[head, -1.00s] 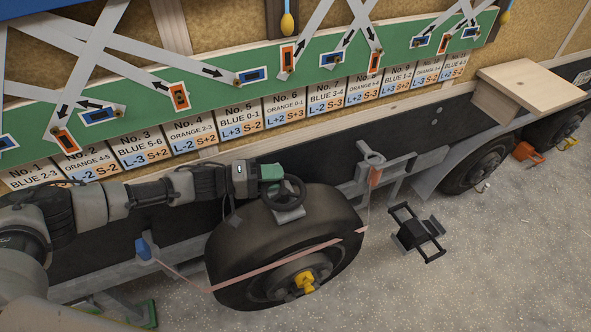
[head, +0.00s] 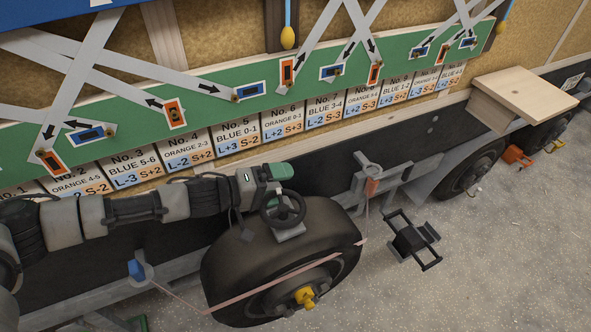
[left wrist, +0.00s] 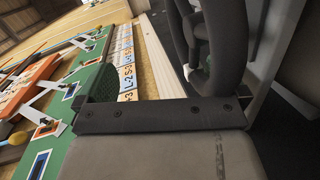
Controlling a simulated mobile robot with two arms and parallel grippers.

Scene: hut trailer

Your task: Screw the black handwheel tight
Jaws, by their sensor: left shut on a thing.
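The black handwheel (head: 299,213) sits on a grey bracket (head: 289,235) on top of the trailer tyre (head: 230,272). My left gripper (head: 275,193) reaches it from the left and is shut on the far left part of its rim. The green part of the gripper shows just above the wheel. In the left wrist view the black rim (left wrist: 231,45) stands large and close against the gripper; the fingertips' contact is mostly hidden. My right gripper is in neither view.
A pinkish strap (head: 270,283) runs across the tyre between a blue piece (head: 137,269) and an orange hook (head: 372,187). A black-handled stand (head: 412,240) is on the floor to the right. A wooden box (head: 527,88) juts out at the right.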

